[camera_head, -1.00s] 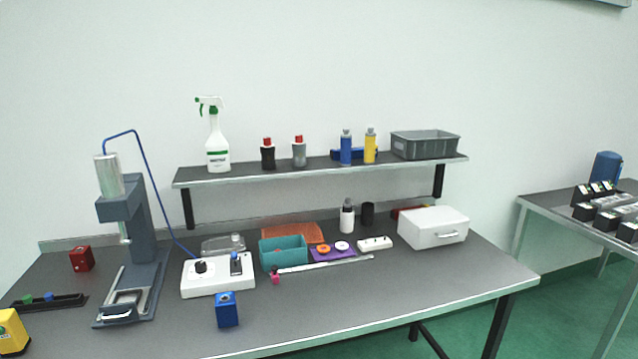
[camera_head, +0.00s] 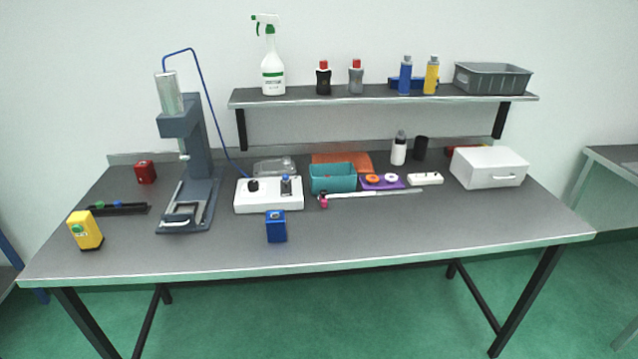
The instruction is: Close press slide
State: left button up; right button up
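The press (camera_head: 200,150) stands at the left part of the grey table, a blue-grey column with a silver cylinder (camera_head: 170,93) on top and a blue hose running to a white control box (camera_head: 268,196). At its base the press slide (camera_head: 180,215), with a pale handle at its front, sits at the front end of its rails, out from under the cylinder. Neither of my grippers shows in the head view.
A blue box (camera_head: 276,227) stands in front of the control box. A yellow box (camera_head: 85,231) and a black rail (camera_head: 110,209) lie left of the press, with a red box (camera_head: 146,172) behind. The table's front edge (camera_head: 330,267) is clear.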

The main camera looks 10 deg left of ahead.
aim_at(185, 214)
jog(key=k+u, duration=0.1)
jog(key=u, duration=0.25)
jog(key=j+u, duration=0.15)
jog(key=u, duration=0.2)
jog(key=k+j+u, duration=0.1)
jog(key=u, duration=0.25)
